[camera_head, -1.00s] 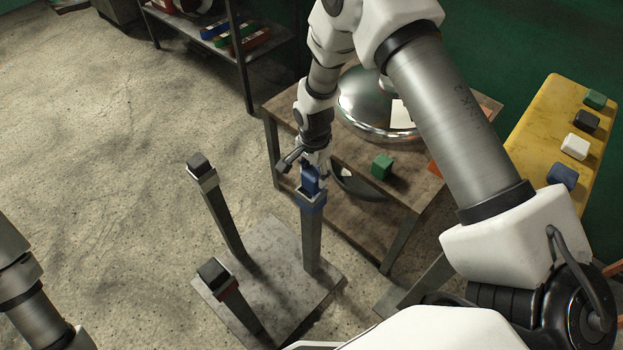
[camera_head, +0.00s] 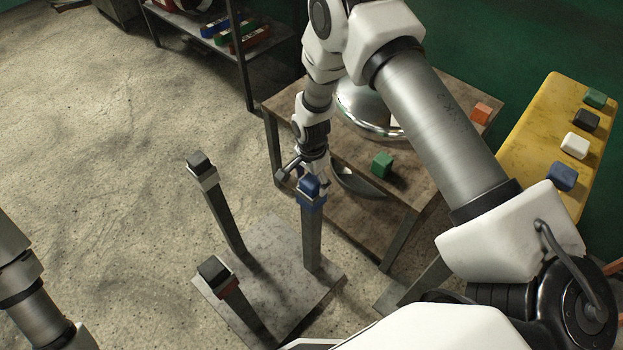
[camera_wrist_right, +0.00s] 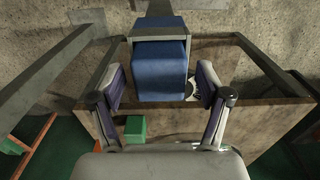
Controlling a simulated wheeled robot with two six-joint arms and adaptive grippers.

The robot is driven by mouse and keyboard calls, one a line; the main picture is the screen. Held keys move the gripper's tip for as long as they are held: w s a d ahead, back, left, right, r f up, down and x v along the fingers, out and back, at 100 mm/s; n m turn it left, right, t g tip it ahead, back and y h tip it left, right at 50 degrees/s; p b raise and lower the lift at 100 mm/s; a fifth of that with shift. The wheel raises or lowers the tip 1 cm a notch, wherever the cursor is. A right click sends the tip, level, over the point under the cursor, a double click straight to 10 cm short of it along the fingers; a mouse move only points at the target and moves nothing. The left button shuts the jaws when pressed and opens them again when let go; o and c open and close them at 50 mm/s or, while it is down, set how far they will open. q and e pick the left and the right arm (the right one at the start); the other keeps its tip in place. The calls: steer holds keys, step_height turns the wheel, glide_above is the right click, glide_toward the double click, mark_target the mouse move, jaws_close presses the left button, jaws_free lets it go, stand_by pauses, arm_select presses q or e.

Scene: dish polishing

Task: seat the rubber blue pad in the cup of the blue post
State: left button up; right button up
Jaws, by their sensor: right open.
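The blue pad (camera_head: 309,186) sits at the top of the blue post (camera_head: 311,240), in its cup (camera_head: 312,203). Its upper part shows above the cup's rim; how deep it sits is hidden. In the right wrist view, the blue pad (camera_wrist_right: 160,68) fills the middle, with a grey cup edge along its far side. My right gripper (camera_head: 306,177) is open at the pad. Its fingers (camera_wrist_right: 162,92) stand on either side of the pad with a gap at each side. My left arm shows at the lower left, with its gripper out of view.
A wooden table (camera_head: 400,180) behind holds a green block (camera_head: 382,165) and a shiny dish (camera_head: 365,110). A yellow bench (camera_head: 540,125) at right holds several blocks, one blue (camera_head: 562,176).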

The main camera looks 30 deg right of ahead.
mark_target(311, 180)
steer(key=shift+r, duration=0.25)
step_height(311, 180, up, 12)
steer(key=s+f+n, duration=0.7)
steer(key=s+f, duration=0.1)
steer(key=s, duration=0.5)
steer(key=s+f+n, duration=0.6)
steer(key=s+f, duration=0.2)
steer(key=s, duration=0.6)
steer(key=shift+s+a+f+n, duration=0.15)
steer(key=shift+a+f+n, duration=0.05)
steer(key=shift+a+n, duration=0.2)
steer(key=shift+r+p, duration=0.6)
steer(key=shift+r, duration=0.1)
